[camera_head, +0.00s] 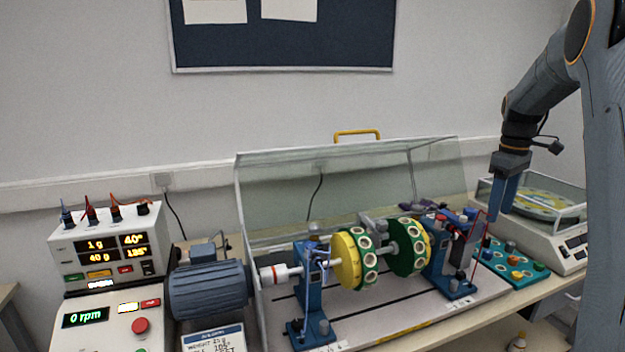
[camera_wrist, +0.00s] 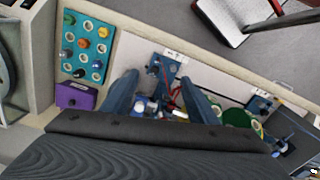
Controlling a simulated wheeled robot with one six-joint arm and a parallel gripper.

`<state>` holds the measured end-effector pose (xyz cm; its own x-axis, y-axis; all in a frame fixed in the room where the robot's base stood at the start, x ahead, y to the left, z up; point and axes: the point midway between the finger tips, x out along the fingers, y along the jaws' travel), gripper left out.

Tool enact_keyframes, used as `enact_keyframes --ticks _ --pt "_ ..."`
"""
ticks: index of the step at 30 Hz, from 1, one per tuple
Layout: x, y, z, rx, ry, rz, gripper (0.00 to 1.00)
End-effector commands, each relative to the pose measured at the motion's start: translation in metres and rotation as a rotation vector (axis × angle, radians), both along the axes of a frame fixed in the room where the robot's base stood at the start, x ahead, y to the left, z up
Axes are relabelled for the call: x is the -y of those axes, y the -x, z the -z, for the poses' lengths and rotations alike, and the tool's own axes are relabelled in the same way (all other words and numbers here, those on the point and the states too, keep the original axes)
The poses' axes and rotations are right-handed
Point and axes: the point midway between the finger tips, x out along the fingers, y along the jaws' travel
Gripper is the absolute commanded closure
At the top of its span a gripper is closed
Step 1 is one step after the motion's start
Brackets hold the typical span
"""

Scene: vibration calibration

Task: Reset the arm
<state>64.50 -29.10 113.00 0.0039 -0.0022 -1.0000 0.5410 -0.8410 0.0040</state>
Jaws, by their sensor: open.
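My gripper (camera_head: 503,202) hangs pointing down at the right side of the bench in the head view, above the area between the balancing rig and the scale. In the wrist view my gripper (camera_wrist: 165,97) shows two blue fingers spread apart with nothing held between them. My arm comes down from the upper right. Below the fingers in the wrist view is a blue bearing stand (camera_wrist: 163,70) with red wires near it.
The rig has a yellow disc (camera_head: 346,262), a green disc (camera_head: 407,248) and a raised clear cover (camera_head: 350,185). A teal weight tray (camera_head: 513,262) and a scale (camera_head: 562,245) stand at right. The motor (camera_head: 208,290) and control box (camera_head: 112,250) stand left. A purple box (camera_wrist: 75,96) is beside the tray.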

Motion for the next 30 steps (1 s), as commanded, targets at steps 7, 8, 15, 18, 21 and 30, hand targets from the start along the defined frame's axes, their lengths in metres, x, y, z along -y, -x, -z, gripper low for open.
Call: enact_keyframes --ticks 7,8,15,18,21,30 --pt "-0.040 0.010 0.011 0.012 0.003 0.052 0.46" --pt "-0.046 0.012 0.013 0.013 0.003 0.063 0.46" --pt "-0.105 0.041 0.035 0.033 0.006 0.157 0.46" --pt "-0.142 0.066 0.049 0.044 0.004 0.216 0.46" --pt "-0.184 0.101 0.067 0.062 0.000 0.289 0.46" --pt "-0.272 0.225 0.117 0.106 -0.027 0.495 0.46"
